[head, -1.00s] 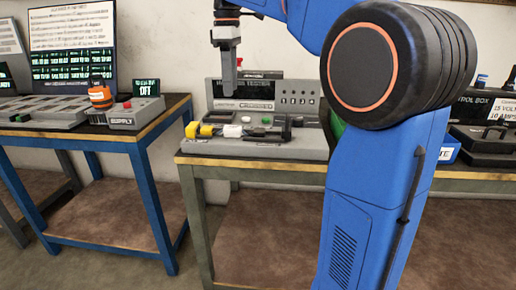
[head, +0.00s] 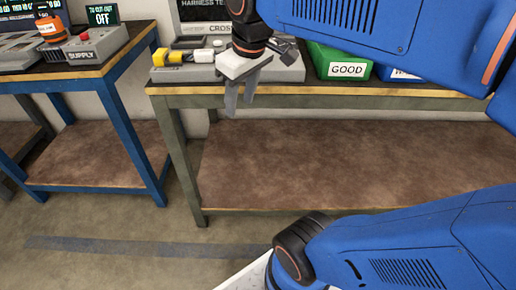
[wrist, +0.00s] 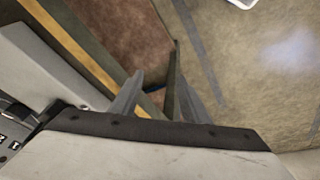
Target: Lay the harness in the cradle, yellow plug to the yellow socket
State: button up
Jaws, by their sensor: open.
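The grey harness tester (head: 290,71) stands on the bench, with a cradle along its front. At its left end are two yellow blocks (head: 173,58) side by side, and a white block (head: 203,56) is to their right. I cannot tell which yellow block is plug and which is socket, or whether they touch. No harness cable can be made out; my gripper hides the middle of the tester. My gripper (head: 240,103) is open and empty, fingers down, in front of the bench edge. Its fingers also show in the wrist view (wrist: 158,100), with nothing between them.
A green bin marked GOOD (head: 345,68) stands right of the tester, partly behind my arm. The bench's front edge (head: 350,91) lies close to my gripper. A blue-framed table (head: 105,70) with a supply box (head: 85,47) is at left. The lower shelf is bare.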

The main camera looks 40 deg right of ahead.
jog(key=s+f+m+t, duration=0.1)
jog(key=s+f+m, duration=0.2)
jog(key=s+f, duration=0.4)
notch_tip(320, 180, down, 4)
jog(key=shift+s+f, duration=0.1)
jog(key=shift+s, duration=0.25)
jog(key=shift+a, duration=0.1)
dwell(0.6)
